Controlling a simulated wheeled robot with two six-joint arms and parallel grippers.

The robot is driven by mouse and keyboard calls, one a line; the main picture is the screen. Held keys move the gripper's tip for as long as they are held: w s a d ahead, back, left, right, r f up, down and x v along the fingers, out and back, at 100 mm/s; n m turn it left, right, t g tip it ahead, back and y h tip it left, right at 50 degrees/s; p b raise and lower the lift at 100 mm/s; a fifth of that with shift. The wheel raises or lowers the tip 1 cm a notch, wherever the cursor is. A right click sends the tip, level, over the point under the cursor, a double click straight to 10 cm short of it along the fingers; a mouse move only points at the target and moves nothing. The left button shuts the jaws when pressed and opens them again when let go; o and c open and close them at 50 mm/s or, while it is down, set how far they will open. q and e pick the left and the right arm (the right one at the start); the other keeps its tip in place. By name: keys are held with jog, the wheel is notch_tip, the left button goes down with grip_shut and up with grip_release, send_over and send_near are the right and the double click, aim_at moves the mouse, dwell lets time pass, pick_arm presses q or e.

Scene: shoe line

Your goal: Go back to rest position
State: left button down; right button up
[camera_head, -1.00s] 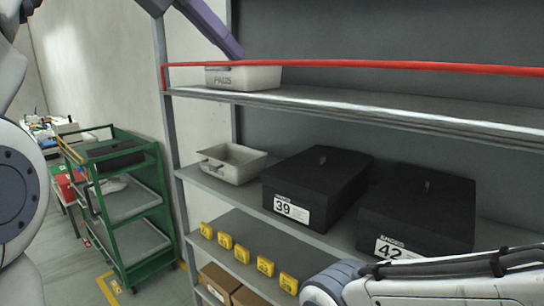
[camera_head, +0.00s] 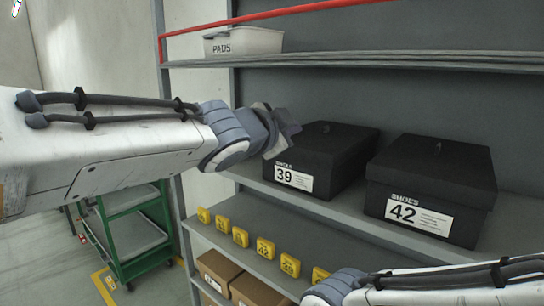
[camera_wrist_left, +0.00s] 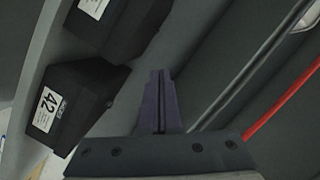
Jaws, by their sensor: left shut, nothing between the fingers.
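My left arm reaches in from the left in the head view, with its left gripper (camera_head: 285,130) in front of the shelf, by the upper left of the black shoe box marked 39 (camera_head: 325,160). The left gripper also shows in the left wrist view (camera_wrist_left: 160,82), its purple fingers together with nothing between them. A black shoe box marked 42 (camera_head: 432,188) stands to the right on the same shelf, and it shows at the left of the wrist view (camera_wrist_left: 88,98). My right arm shows at the lower right of the head view; its gripper is out of the picture.
A white bin marked PADS (camera_head: 243,41) stands on the upper shelf (camera_head: 400,62), with a red bar above. Several yellow tags (camera_head: 265,249) line the lower shelf, above brown cartons (camera_head: 218,270). A green cart (camera_head: 130,235) stands left of the rack.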

pick_arm(q)
jog(key=s+a+f+n+g+y+b, duration=0.1)
jog(key=s+a+f+n+g+y, duration=0.3)
jog(key=f, duration=0.8)
jog(key=s+f+n+g+b, duration=0.1)
jog(key=s+f+g+b, duration=0.15)
jog(key=s+f, duration=0.75)
jog(key=s+a+f+n+g+y+b, duration=0.1)
jog(key=s+f+g, duration=0.3)
jog(key=s+f, duration=0.4)
jog(key=s+a+f+n+g+y, duration=0.1)
jog(key=s+a+f+n+g, duration=0.1)
jog(key=s+f, duration=0.6)
jog(key=shift+a+f+g+y+b, duration=0.35)
jog(key=shift+a+f+g, duration=0.4)
jog(key=shift+g, duration=0.2)
